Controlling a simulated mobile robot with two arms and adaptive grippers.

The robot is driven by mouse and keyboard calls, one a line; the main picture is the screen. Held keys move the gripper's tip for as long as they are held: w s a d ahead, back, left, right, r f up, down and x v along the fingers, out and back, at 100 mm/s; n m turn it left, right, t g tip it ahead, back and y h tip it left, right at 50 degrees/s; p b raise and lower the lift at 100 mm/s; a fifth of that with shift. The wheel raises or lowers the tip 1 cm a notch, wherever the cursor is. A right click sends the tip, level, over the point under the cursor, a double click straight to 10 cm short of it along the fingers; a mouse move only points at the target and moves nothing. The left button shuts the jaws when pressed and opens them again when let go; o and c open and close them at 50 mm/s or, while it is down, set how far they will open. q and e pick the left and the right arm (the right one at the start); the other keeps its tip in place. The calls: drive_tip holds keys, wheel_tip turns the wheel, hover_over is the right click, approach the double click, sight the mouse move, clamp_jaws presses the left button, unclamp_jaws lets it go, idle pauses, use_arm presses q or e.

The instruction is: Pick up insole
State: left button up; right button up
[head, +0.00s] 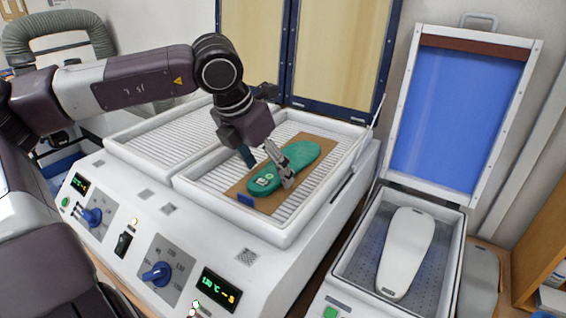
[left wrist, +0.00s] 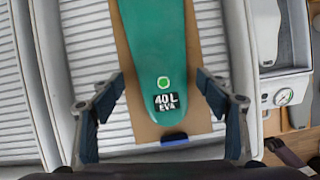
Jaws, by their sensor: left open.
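The green insole (head: 285,167) lies on a brown board in the right heating tray of the white machine. In the left wrist view the insole (left wrist: 168,50) runs up the picture, with a green dot and a "40 L EVA" label near its lower end. My left gripper (head: 270,170) is over the labelled end of the insole. It is open, and in the left wrist view its fingers (left wrist: 157,112) stand on either side of the insole, apart from it. The head view does not clearly show its height above the board. My right gripper is not in view.
The brown board (head: 233,190) has a blue tab at its near end. A second ribbed tray (head: 160,133) lies to the left. At right, an open press (head: 359,285) with a raised blue lid (head: 455,120) holds a pale foot-shaped form (head: 405,252). Raised lid panels stand behind the trays.

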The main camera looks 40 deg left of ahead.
use_arm(q)
drive_tip(key=shift+d, duration=0.1)
drive_tip(key=shift+c, duration=0.4)
drive_tip(key=c, duration=0.9)
drive_tip(key=shift+r, duration=0.1)
drive_tip(key=shift+c, duration=0.2)
drive_tip(key=shift+r, duration=0.3)
wheel_tip(320, 180, up, 9)
drive_tip(key=b, duration=0.2)
drive_tip(key=shift+r, duration=0.15)
